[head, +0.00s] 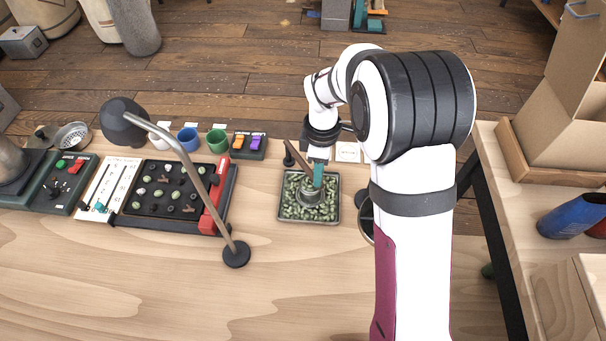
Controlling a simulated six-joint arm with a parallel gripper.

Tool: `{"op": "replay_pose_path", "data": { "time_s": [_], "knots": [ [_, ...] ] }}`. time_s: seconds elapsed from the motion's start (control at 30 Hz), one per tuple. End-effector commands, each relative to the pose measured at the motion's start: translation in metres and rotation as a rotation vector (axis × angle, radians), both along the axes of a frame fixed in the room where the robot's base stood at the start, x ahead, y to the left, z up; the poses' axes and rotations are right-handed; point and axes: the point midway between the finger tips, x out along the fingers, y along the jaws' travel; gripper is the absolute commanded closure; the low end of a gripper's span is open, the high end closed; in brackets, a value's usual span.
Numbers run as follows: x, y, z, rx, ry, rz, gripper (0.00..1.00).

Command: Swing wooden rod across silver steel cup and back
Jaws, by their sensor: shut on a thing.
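My gripper (317,178) points down over the tray of green beans, its teal fingers shut on the wooden rod (298,158). The rod slants from the upper left, near a dark upright piece, down to the fingers.
The bean tray (280,211) has a dark rim. Left of it stand a lamp (171,140) with a round base, a black sorting board (135,210) and coloured cups. A round dark-rimmed item is partly behind my arm. The front table is clear. Cardboard boxes (570,100) stand right.

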Motion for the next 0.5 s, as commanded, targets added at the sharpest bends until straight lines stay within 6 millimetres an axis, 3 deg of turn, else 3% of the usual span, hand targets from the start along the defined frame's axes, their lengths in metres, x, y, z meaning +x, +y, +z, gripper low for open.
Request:
{"op": "replay_pose_path", "data": {
  "time_s": [0.5],
  "knots": [
    [0.038, -0.034, 0.000, 0.000, -0.003, 0.364, 1.00]
  ]
}}
